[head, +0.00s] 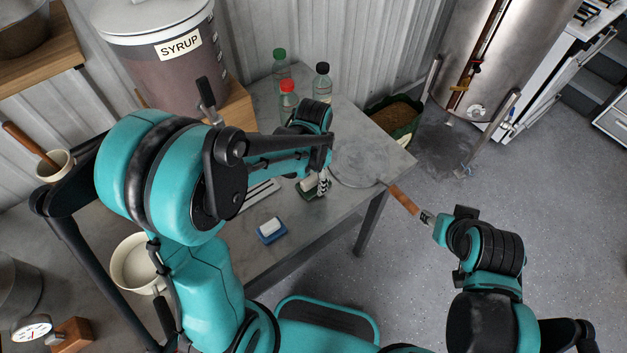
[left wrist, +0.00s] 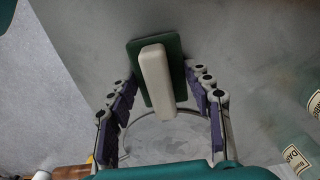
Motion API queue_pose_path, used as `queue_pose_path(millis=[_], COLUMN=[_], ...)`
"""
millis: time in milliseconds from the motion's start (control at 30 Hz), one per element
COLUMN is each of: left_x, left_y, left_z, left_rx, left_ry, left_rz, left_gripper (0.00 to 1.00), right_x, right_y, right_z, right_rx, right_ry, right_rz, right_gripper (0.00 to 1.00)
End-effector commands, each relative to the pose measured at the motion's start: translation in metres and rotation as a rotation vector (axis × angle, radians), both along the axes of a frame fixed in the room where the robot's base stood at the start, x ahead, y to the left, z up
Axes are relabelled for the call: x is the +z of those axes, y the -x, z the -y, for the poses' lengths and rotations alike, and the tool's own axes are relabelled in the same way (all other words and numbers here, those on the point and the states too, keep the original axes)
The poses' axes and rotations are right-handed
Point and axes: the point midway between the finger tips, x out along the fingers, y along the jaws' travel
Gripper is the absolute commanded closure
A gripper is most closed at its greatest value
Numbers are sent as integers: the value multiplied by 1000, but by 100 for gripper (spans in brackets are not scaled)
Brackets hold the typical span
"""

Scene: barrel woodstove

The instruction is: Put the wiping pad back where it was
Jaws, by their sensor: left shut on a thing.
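The wiping pad is green with a white block handle; it shows in the head view (head: 308,187) near the table's front edge and in the left wrist view (left wrist: 155,80). My left gripper (head: 320,182) is shut on it, with its purple-lined fingers either side of the white handle in the left wrist view (left wrist: 168,112). The arm and fingers hide part of the pad in the head view. My right gripper (head: 428,217) is at the table's right and appears shut on the wooden handle (head: 403,199) of a round flat disc (head: 358,163) reaching over the table corner.
A blue and white sponge (head: 271,229) lies on the grey table (head: 262,265). Green-capped (head: 281,68), black-capped (head: 321,82) and red-capped (head: 288,100) bottles stand at the back. A syrup pot (head: 165,75) is behind my left arm. A white pot (head: 137,262) is at left.

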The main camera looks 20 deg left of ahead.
Motion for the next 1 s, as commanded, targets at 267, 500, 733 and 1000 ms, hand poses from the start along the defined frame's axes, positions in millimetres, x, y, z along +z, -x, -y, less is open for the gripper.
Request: queue_pose_path(millis=[267,500,733,1000], left_x=[-1,-2,-1,40], left_y=[0,0,0,1], left_z=[0,0,0,0], left_rx=[0,0,0,0], left_ry=[0,0,0,0], left_rz=[0,0,0,0], left_gripper=[76,28,28,28], right_x=[-1,-2,0,16], right_y=[0,0,0,0], right_z=[0,0,0,0], right_rx=[0,0,0,0], right_ry=[0,0,0,0], right_rz=[0,0,0,0], right_gripper=[56,56,56,56])
